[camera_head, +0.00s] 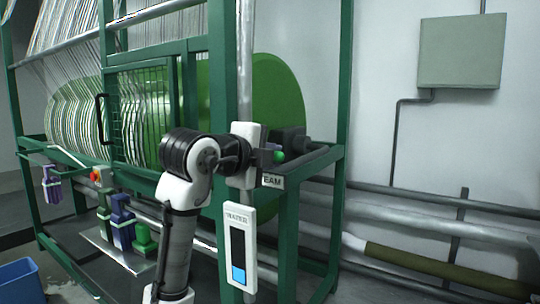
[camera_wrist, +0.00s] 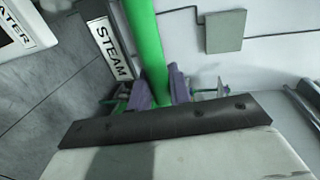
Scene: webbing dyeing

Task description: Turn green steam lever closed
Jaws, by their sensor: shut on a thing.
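The green steam lever (camera_wrist: 147,40) runs down from the top of the wrist view as a thick green bar. Its lower end goes between the two purple-grey fingers of my gripper (camera_wrist: 160,90), which is shut on it.
A white WATER gauge (camera_head: 239,246) hangs below my arm. The green machine frame (camera_head: 345,90) and a large green drum (camera_head: 280,95) are behind it. Pipes (camera_head: 440,227) run along the right wall, under a grey box (camera_head: 461,50). A blue bin (camera_head: 20,282) is at the lower left.

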